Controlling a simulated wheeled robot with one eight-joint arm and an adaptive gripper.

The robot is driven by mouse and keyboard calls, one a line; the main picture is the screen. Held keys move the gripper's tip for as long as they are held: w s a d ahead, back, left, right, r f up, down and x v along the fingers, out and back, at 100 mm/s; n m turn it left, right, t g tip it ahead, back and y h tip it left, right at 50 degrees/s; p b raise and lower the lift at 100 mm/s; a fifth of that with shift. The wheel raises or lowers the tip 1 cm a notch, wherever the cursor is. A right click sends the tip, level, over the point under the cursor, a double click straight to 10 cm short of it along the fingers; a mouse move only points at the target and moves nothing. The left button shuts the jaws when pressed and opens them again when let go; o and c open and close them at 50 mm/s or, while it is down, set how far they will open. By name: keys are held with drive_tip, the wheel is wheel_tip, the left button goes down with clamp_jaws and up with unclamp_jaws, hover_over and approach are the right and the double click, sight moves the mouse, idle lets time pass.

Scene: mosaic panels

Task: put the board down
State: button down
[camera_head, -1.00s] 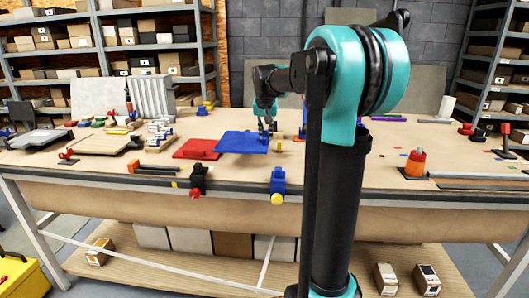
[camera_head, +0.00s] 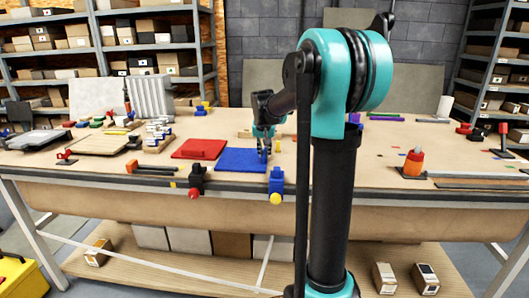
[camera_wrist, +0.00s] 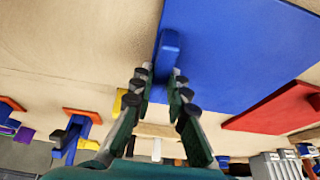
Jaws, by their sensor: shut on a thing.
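The blue board (camera_head: 236,162) is flat and level at the front middle of the bench, just right of the red board (camera_head: 200,149). It looks to be at or very near the bench top; I cannot tell whether it touches. My gripper (camera_head: 264,153) is at its right edge. In the wrist view my gripper (camera_wrist: 162,76) is shut on the board's blue handle (camera_wrist: 168,46), with one finger on each side. The blue board (camera_wrist: 240,50) fills the upper right there, and the red board (camera_wrist: 278,108) lies beyond it.
A blue clamp (camera_head: 277,184) with a yellow knob and a black clamp (camera_head: 195,178) with a red knob sit on the bench's front edge. A hammer (camera_head: 150,168) lies to the left. The bench (camera_head: 360,210) has bare room around my arm.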

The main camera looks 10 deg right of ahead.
drive_tip(key=c, duration=1.5)
unclamp_jaws()
drive_tip(key=shift+r, duration=0.1)
